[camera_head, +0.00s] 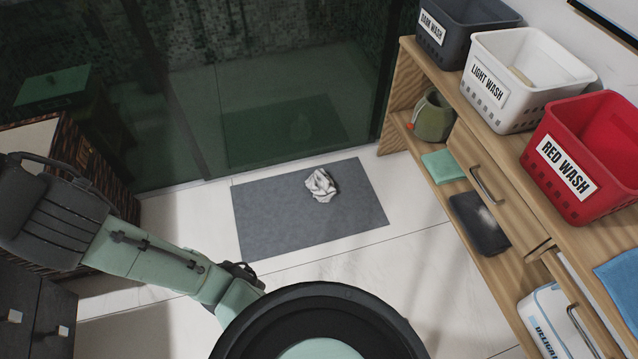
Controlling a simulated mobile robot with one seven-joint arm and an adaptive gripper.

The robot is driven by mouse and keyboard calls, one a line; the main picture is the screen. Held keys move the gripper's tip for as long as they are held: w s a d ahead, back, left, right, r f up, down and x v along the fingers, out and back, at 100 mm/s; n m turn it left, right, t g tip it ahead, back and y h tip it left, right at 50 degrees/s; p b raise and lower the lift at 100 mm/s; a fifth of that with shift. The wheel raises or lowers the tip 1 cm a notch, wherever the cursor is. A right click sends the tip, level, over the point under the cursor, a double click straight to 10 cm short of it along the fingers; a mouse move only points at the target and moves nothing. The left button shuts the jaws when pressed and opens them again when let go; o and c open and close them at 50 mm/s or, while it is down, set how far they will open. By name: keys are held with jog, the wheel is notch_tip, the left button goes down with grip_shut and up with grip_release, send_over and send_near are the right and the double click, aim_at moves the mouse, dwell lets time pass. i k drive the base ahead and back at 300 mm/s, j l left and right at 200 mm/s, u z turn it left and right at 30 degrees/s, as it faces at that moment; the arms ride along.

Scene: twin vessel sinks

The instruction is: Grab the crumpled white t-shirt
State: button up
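The crumpled white t-shirt (321,186) lies bunched up on a grey bath mat (270,222) on the floor, in the right half of the mat near its far edge. My gripper (246,272) is only partly in view, at the end of my green arm. It is low and left of the picture's middle, nearer than the mat's front edge and apart from the t-shirt. My own body hides the floor below it. The fingers cannot be made out clearly.
A wooden shelf unit (505,215) runs along the right, bearing a dark basket (462,30), a white basket (510,95) and a red basket (570,190). A glass shower wall (280,80) stands behind the mat. A wicker hamper (90,165) is at left. Floor right of the mat is clear.

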aim_at(319, 182)
jog(key=i+l, duration=0.2)
jog(key=i, duration=0.3)
jog(key=i+l, duration=0.2)
jog(key=i, duration=0.25)
jog(key=i+l, duration=0.2)
jog(key=i, duration=0.3)
jog(key=i+l, duration=0.2)
jog(key=i, duration=0.3)
jog(key=u, duration=0.05)
